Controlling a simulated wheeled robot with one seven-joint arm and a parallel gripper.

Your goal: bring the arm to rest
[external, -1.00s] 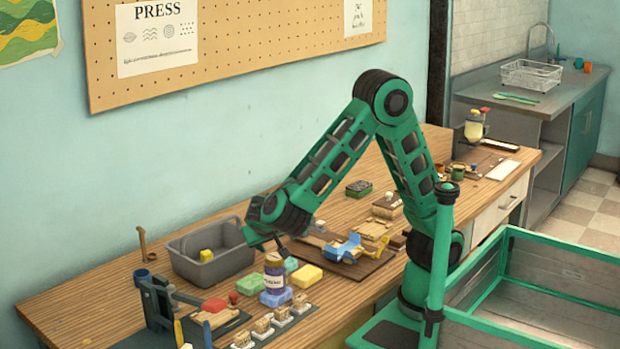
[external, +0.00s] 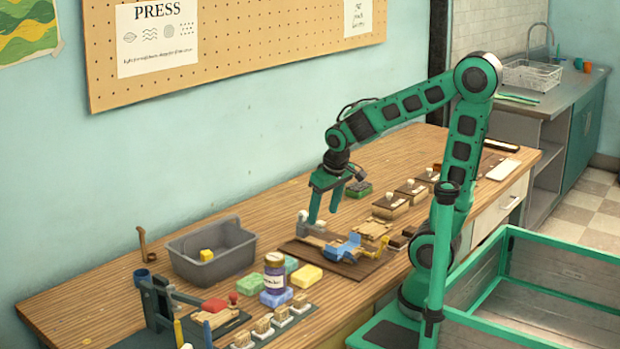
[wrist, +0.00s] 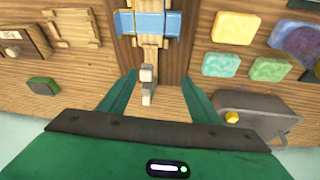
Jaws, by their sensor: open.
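My gripper (external: 323,205) is open and empty in the external view, pointing down above the back edge of a dark wooden board on the workbench. In the wrist view my gripper (wrist: 123,97) shows two spread green fingers with nothing held between them. A wooden press with blue side parts (external: 342,247) lies on the board, also seen in the wrist view (wrist: 148,24). Its pale handle end (wrist: 147,84) appears between the fingers in the wrist view; I cannot tell the height gap. My green arm is bent, with its elbow high at the right.
A grey bin (external: 214,255) holds a yellow block (external: 206,255). Coloured soap bars (external: 307,276) and a lidded jar (external: 275,272) stand in front.

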